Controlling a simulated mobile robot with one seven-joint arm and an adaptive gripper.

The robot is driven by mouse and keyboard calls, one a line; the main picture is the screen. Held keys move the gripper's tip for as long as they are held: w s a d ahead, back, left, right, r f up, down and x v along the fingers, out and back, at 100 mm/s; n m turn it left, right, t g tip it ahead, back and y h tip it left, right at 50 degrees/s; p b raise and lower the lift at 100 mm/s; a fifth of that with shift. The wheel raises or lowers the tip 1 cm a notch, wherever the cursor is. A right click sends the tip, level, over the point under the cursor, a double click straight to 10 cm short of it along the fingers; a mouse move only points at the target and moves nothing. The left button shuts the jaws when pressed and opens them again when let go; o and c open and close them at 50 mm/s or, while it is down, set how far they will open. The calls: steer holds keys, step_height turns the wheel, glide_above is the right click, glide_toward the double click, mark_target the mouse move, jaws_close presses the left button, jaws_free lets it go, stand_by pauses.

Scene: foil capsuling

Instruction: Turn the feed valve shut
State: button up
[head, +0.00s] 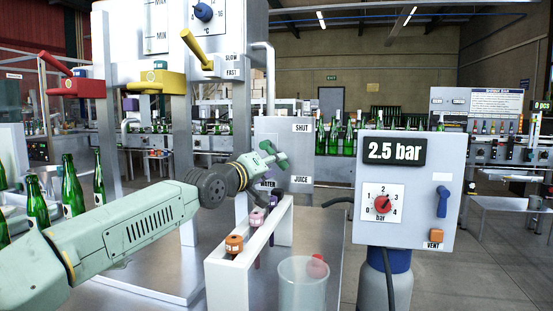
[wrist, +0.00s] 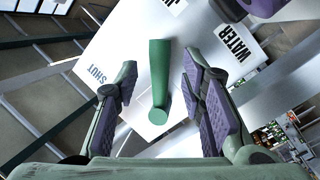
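The feed valve's green handle (wrist: 159,75) stands out from a pale panel (head: 300,150) marked SHUT, WATER and JUICE. In the wrist view the handle is between the two purple-padded fingers of my open gripper (wrist: 160,100), with a visible gap on both sides. SHUT is left of the handle there, WATER is right, and part of another label shows at the top. In the head view my gripper (head: 262,162) is at the panel's left part, and it partly hides the panel. I cannot clearly tell the handle from the gripper in that view.
A white rail with an orange cap (head: 234,244) and purple pieces stands in front of the panel. A clear container (head: 303,285) is beside it. A regulator box (head: 408,190) reading 2.5 bar stands right. Red (head: 64,87) and yellow (head: 157,82) valves are upper left, green bottles (head: 72,190) far left.

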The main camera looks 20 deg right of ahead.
steer(key=shift+p+x, duration=0.3)
steer(key=shift+x, duration=1.15)
steer(key=shift+c, duration=0.2)
jaws_close()
